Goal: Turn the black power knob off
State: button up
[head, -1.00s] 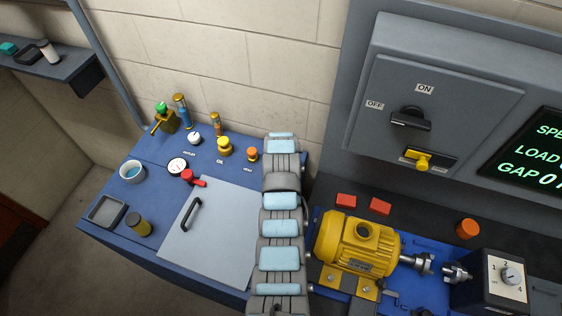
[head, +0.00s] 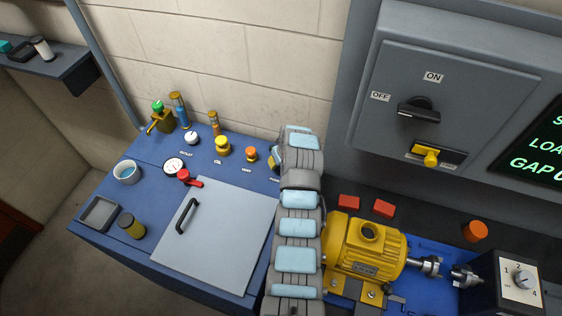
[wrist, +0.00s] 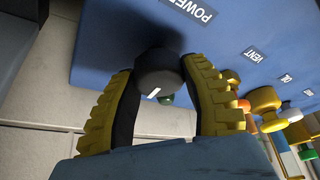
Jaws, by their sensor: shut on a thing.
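The black power knob (wrist: 158,72) shows in the wrist view, on the blue panel beside the white POWER label (wrist: 194,10). A short white mark on its face is slightly slanted. My gripper (wrist: 160,84) has its two yellow-ridged, dark-padded fingers on either side of the knob and is shut on it. In the head view my arm rises in front of the right end of the blue bench (head: 230,150). The knob is not clearly visible there, and my fingers are mostly hidden.
A yellow valve (head: 222,147) and an orange one (head: 251,154) stand left of my arm, near a red-handled valve (head: 188,178). The yellow motor (head: 365,247) is close on the right. A grey cabinet (head: 455,60) with a black ON/OFF switch (head: 419,109) hangs above it.

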jog(key=shift+f, duration=0.1)
jog(key=o, duration=1.2)
jog(key=shift+s+d+r, duration=0.15)
jog(key=shift+r, duration=0.4)
jog(key=v, duration=1.1)
